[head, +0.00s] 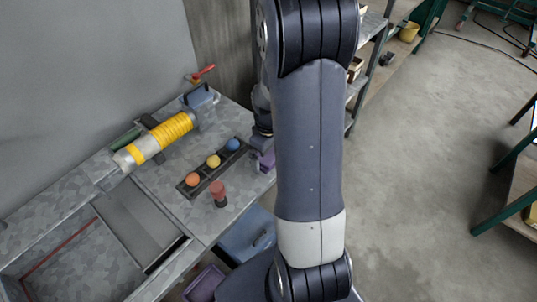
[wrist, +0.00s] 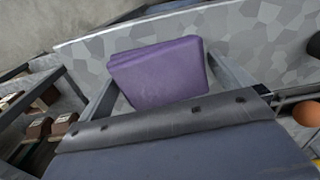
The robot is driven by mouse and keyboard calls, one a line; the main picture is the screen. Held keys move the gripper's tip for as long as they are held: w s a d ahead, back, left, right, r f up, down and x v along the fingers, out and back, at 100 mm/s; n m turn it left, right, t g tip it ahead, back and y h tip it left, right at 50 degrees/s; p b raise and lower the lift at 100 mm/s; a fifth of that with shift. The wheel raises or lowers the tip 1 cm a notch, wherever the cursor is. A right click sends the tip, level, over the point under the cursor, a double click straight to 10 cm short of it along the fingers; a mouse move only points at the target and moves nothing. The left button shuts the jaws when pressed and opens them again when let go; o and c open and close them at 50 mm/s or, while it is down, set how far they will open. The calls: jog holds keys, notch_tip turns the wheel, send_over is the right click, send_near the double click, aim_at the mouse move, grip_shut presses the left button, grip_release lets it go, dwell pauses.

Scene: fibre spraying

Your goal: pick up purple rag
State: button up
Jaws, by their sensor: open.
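The purple rag (wrist: 160,72) is a folded block on the grey patterned bench top in the wrist view. It lies between the two spread fingers of my gripper (wrist: 163,75). The right finger is close to the rag's edge; I cannot tell whether either finger touches it. The dark gripper body hides the near part of the rag. In the head view, the purple rag (head: 266,160) shows at the bench's right edge, partly hidden by my arm. My gripper (head: 262,140) is mostly hidden there.
A dark rack with orange, yellow and blue balls (head: 212,162) lies left of the rag, with a red-topped cylinder (head: 218,193) beside it. A yellow-wound roller (head: 160,138) is farther left. A purple bin (head: 205,283) sits below the bench. Shelves stand behind my arm.

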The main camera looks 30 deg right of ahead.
jog(key=c, duration=0.7)
jog(key=shift+c, duration=0.2)
notch_tip(320, 180, up, 10)
jog(key=shift+r, duration=0.1)
jog(key=o, duration=0.5)
jog(key=c, duration=0.4)
